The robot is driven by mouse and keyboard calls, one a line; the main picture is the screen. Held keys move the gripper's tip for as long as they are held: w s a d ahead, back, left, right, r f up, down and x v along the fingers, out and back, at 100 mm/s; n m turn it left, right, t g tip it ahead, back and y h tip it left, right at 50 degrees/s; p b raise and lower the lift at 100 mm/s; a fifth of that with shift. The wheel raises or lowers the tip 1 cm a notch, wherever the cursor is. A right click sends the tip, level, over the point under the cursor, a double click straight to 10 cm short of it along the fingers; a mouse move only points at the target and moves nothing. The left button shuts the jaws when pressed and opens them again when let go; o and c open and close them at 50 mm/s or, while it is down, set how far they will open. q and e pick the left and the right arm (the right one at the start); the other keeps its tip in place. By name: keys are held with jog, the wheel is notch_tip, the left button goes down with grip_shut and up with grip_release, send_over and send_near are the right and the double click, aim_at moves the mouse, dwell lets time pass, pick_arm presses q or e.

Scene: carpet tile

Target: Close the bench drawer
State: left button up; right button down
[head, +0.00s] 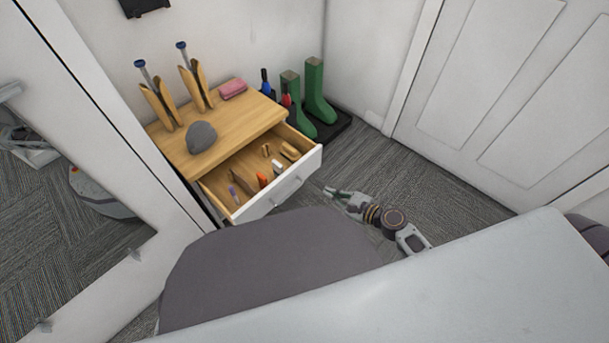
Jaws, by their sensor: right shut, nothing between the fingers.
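The bench (238,117) has a wooden top and stands against the back wall. Its drawer (268,202), with a white front and a bar handle (287,191), is pulled out toward me. Several small items, among them an orange one (262,180) and a purple one (233,192), lie inside it. My right gripper (328,190) is shut and empty, to the right of the drawer front and a small gap away from it. My left gripper is not in view.
On the bench top are a grey cap (201,136), a pink folded cloth (233,89) and two wooden holders (159,103). Green boots (318,92) stand on a dark tray (334,127) right of the bench. A mirror is at left, a white door (505,80) at right. Carpet between is clear.

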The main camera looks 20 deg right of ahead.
aim_at(298, 171)
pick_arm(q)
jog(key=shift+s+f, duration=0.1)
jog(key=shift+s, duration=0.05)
pick_arm(e)
jog(key=shift+w+d+r+m, duration=0.1)
jog(key=shift+d+m, duration=0.05)
jog(key=shift+m, duration=1.15)
jog(key=shift+w+d+r+m, duration=0.1)
jog(key=shift+d+m, duration=0.05)
jog(key=shift+m, duration=1.15)
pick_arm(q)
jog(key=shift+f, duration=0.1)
pick_arm(e)
jog(key=shift+w+f, duration=0.1)
jog(key=shift+w, duration=0.05)
